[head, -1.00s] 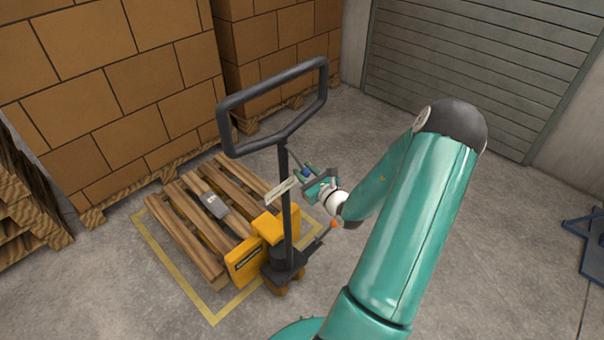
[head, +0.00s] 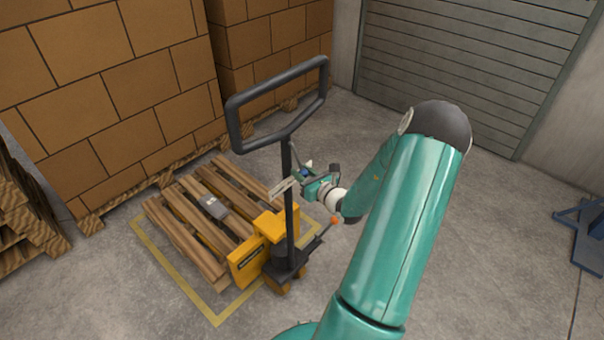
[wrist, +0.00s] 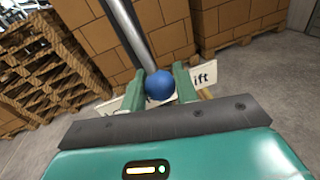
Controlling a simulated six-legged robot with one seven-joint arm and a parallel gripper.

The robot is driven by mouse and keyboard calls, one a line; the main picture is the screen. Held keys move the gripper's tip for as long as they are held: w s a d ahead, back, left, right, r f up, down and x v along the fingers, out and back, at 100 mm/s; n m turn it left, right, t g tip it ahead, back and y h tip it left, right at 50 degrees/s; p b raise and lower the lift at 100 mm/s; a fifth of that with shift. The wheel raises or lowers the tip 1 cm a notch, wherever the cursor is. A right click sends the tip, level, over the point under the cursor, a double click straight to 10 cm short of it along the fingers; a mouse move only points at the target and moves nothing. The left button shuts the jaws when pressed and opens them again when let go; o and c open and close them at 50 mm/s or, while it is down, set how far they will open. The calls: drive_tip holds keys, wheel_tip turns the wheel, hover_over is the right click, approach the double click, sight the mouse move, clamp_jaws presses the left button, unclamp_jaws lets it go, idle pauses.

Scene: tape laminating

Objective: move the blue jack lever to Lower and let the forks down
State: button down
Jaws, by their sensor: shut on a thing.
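The blue jack lever knob (wrist: 160,85) sits between the two fingers of my gripper (wrist: 160,92) in the wrist view, and the gripper is shut on it. A metal rod runs up from the knob. In the head view my gripper (head: 308,180) is at the handle post, and the knob (head: 306,172) shows small there. Behind the fingers is a white label plate (wrist: 204,77), on which only "ift" can be read; the rest is hidden. The plate (head: 283,187) also shows beside the post. The yellow pallet jack (head: 250,262) stands with its forks hidden under a wooden pallet (head: 185,225).
The jack's dark loop handle (head: 235,120) rises above my gripper. A small grey box (head: 214,207) lies on the pallet. Stacked cartons (head: 110,90) fill the back left. A blue stand (head: 585,235) is at the far right.

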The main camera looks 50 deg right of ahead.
drive_tip(key=a+m, duration=0.3)
drive_tip(key=shift+a+r+g+y, duration=0.15)
drive_tip(key=shift+a+g+y, duration=0.1)
drive_tip(key=shift+g+y, duration=0.05)
drive_tip(key=shift+a+r+m+y, duration=0.15)
drive_tip(key=shift+a+r+m, duration=0.1)
drive_tip(key=shift+a+m, duration=0.5)
drive_tip(key=shift+a+r+m+y, duration=0.2)
drive_tip(key=shift+a+m, duration=0.3)
drive_tip(key=shift+m, duration=0.35)
drive_tip(key=c, duration=1.1)
unclamp_jaws()
drive_tip(key=shift+s+a, duration=0.1)
drive_tip(key=s, duration=0.4)
drive_tip(key=s+r, duration=0.1)
drive_tip(key=s, duration=0.4)
drive_tip(key=s+a+r, duration=0.1)
drive_tip(key=s, duration=0.3)
drive_tip(key=shift+s+r, duration=0.15)
drive_tip(key=shift+s, duration=0.1)
